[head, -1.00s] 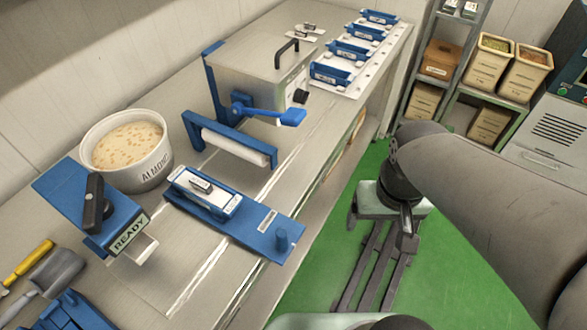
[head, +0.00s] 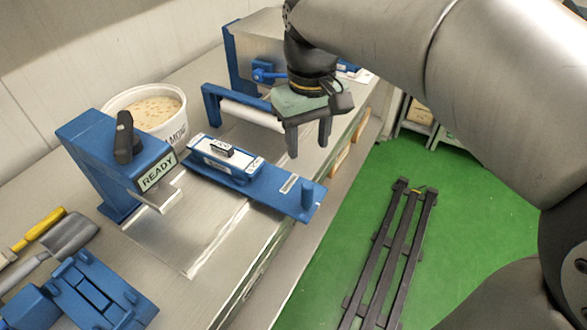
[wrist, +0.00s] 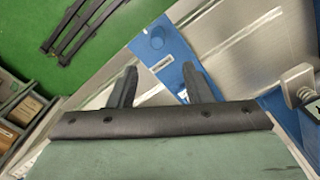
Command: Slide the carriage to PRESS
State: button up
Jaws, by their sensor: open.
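The carriage is a long blue plate (head: 265,196) on the metal counter, with a labelled blue-and-white mould on its left part and an upright round blue peg (head: 308,196) at its right end. The peg also shows in the wrist view (wrist: 157,40). My gripper (head: 309,145) is open and empty, above and behind the carriage's right end, apart from the peg. In the wrist view its two fingers point toward the blue plate. A blue press (head: 90,160) with a black lever and a READY sign stands left of the carriage. I see no PRESS label.
A white roller in a blue frame (head: 212,105) stands behind the carriage. An ALMOND bowl (head: 150,105) is behind the press. A scraper (head: 75,235) and a blue fixture (head: 90,295) lie at the front left. Green floor is beyond the counter edge.

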aim_at(307, 198)
jog(key=f, duration=1.7)
jog(key=shift+w+d, duration=0.2)
jog(key=shift+w, duration=0.05)
grip_shut()
